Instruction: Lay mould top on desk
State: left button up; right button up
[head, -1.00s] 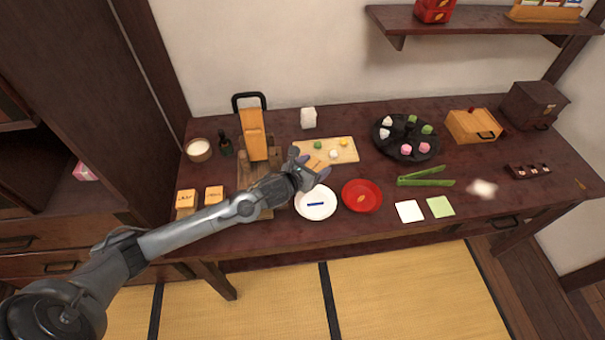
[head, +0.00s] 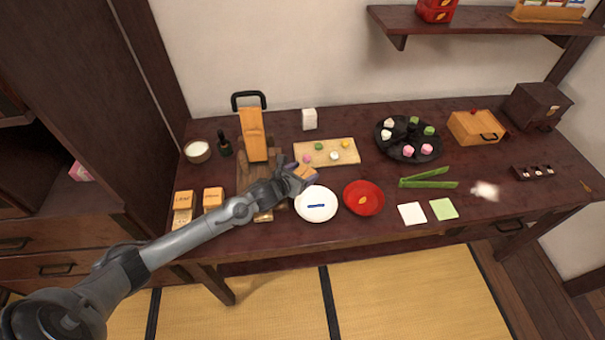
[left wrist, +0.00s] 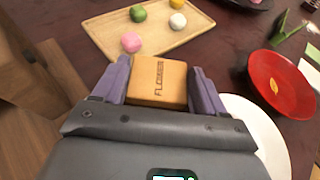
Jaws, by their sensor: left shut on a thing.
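My left gripper (head: 303,172) is shut on a small orange-brown wooden mould top (left wrist: 158,80) with "FLOWER" lettering on its face. In the left wrist view the block sits between the two purple fingers. In the head view the gripper holds it over the dark wooden desk (head: 340,235), between the sweets board and the white plate. I cannot tell whether the block touches the desk. Two similar lettered wooden blocks (head: 183,200) (head: 213,197) stand at the desk's left front. My right gripper is not in view.
A board with small sweets (head: 345,158) lies behind the gripper, a white plate (head: 316,215) and a red dish (head: 364,210) beside it. A brown wooden stand (head: 246,180) is at its left. Green tongs (head: 425,184) lie further right. Bare desk shows right of the sweets board.

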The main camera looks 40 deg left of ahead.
pick_arm(q)
jog(key=shift+a, duration=0.1)
jog(key=shift+f+b, duration=0.45)
jog(key=shift+f, duration=0.1)
jog(key=o, duration=1)
jog(key=shift+f, duration=0.15)
jog(key=shift+o, duration=0.2)
jog(key=shift+r+p, duration=0.35)
jog(key=shift+r, duration=0.05)
jog(key=shift+r+p, duration=0.35)
jog(key=shift+r, duration=0.1)
jog(key=p+v, duration=0.2)
jog(key=v, duration=1)
jog(key=shift+p, duration=0.35)
